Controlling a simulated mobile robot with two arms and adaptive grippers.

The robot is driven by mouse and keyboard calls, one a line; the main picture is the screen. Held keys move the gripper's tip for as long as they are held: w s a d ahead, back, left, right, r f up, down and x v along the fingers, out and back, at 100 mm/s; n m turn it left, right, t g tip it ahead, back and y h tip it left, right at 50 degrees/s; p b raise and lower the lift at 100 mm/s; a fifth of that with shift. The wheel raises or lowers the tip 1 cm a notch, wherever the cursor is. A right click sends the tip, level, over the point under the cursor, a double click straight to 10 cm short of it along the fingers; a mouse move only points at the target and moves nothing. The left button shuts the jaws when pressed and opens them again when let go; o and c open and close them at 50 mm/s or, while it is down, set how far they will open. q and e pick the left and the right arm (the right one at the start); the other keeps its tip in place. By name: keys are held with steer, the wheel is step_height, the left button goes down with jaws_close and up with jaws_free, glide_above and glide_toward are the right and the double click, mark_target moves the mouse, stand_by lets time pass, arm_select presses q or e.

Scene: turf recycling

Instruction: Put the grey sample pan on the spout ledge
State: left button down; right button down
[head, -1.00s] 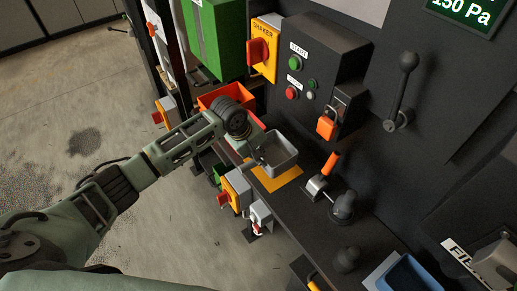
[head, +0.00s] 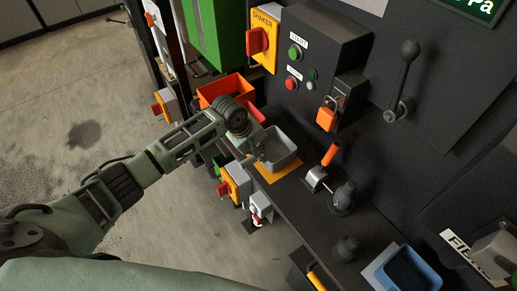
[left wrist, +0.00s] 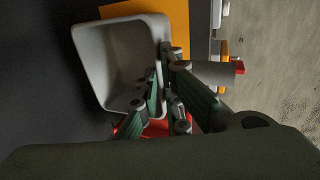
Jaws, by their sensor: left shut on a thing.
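The grey sample pan (head: 284,146) is an open, rounded rectangular tray. My left gripper (head: 260,153) is shut on its near-left wall and holds it over a yellow-orange patch (head: 283,178) on the dark ledge (head: 300,203). I cannot tell whether the pan's base touches the patch. In the left wrist view, the fingers (left wrist: 163,78) pinch the right wall of the pan (left wrist: 112,62), which looks empty. The yellow patch (left wrist: 178,14) shows behind it, partly hidden by the pan. My right gripper is not in view.
A lever with an orange handle (head: 331,155) and a dark knob (head: 342,195) stand right of the pan. An orange-red bin (head: 226,90) is behind the arm. The control box (head: 312,55) rises behind. A blue tray (head: 410,272) lies at lower right.

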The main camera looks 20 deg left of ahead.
arm_select(q)
steer(key=c, duration=2.4)
jaws_free()
steer(key=shift+f, duration=0.1)
steer(key=o, duration=0.5)
steer(key=shift+o, duration=0.7)
steer(key=shift+o, duration=1.1)
